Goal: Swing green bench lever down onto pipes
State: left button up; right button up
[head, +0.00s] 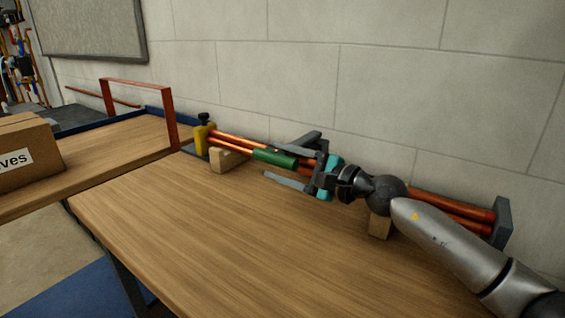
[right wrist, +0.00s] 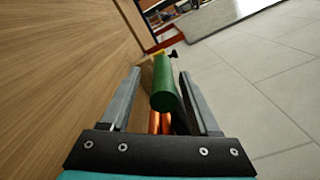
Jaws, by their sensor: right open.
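The green lever (head: 275,158) is a thick green cylinder lying along the copper pipes (head: 232,144) at the back of the bench. My right gripper (head: 287,158) is at its right end, with one finger on the wall side and one on the bench side. In the right wrist view the lever (right wrist: 164,86) stands between the two open fingers (right wrist: 158,95), with gaps on both sides. The copper pipes (right wrist: 160,122) show beneath it. Whether the lever touches the pipes is unclear. The lever's pivot is hidden. My left gripper is not in view.
The pipes rest on wooden blocks (head: 228,160), between a yellow clamp (head: 201,138) and a grey end plate (head: 502,222). A wall (head: 390,100) runs close behind. A red frame (head: 138,84) and a cardboard box (head: 28,155) stand at left. The bench front (head: 200,235) is clear.

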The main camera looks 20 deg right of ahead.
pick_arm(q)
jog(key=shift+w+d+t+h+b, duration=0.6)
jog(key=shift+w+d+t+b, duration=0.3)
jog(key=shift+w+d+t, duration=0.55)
pick_arm(e)
jog(key=v, duration=1.5)
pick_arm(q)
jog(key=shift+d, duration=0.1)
pick_arm(e)
jog(key=shift+s, duration=0.15)
